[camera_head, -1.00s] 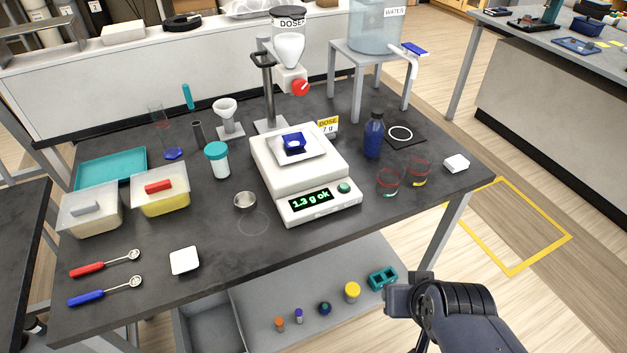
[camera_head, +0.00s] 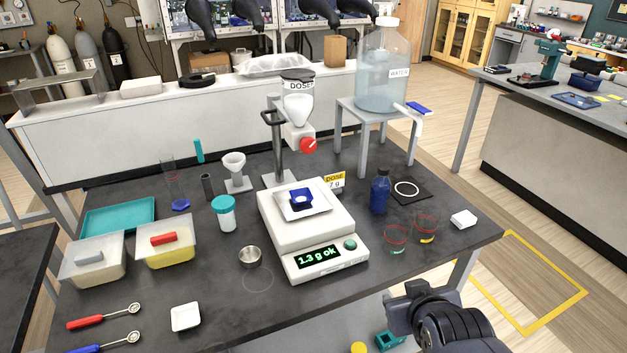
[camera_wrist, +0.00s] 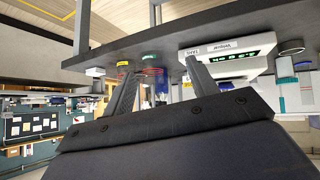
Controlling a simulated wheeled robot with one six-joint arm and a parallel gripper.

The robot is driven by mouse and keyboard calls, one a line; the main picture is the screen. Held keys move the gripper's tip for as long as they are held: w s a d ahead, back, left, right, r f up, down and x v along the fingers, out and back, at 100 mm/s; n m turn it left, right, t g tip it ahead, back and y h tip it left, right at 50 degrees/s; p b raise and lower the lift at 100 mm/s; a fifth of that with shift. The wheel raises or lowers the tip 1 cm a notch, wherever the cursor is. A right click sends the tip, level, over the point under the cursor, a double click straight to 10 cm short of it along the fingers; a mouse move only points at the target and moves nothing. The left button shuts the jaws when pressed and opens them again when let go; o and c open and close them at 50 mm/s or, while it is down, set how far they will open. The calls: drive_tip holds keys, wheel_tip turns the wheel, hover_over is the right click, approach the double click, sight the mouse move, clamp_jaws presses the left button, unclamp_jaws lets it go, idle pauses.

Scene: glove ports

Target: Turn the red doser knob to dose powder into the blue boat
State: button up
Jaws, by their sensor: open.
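The red doser knob (camera_head: 308,145) is on the front of the doser (camera_head: 298,108), which stands on a post behind the scale. The blue boat (camera_head: 300,195) sits on the white pan of the scale (camera_head: 312,230), below the doser; a small pale patch shows in it. The scale display (camera_head: 318,257) reads "1.3 g ok". My gripper (camera_head: 398,314) is off the front right of the table, well away from the knob. The wrist view shows its two fingers (camera_wrist: 160,70) apart, with nothing between them. The knob cannot be made out there.
A blue bottle (camera_head: 380,192) and two glass beakers (camera_head: 397,239) stand right of the scale. A water jug (camera_head: 383,70) sits on a grey stand (camera_head: 363,119) behind. Lidded tubs (camera_head: 95,262) stand at left.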

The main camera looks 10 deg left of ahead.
drive_tip(key=w+a+r+n+t+y, duration=0.25)
drive_tip(key=w+a+r+n, duration=0.2)
drive_tip(key=w+r, duration=0.3)
drive_tip(key=n+t+y, duration=0.4)
drive_tip(key=n+y, duration=0.2)
approach(310, 147)
drive_tip(key=shift+h, duration=0.35)
drive_tip(key=p+x, duration=0.2)
drive_tip(key=x, duration=0.7)
drive_tip(key=shift+s+a+r, duration=0.1)
drive_tip(key=shift+a+r, duration=0.05)
drive_tip(key=shift+c, duration=0.3)
drive_tip(key=c, duration=0.9)
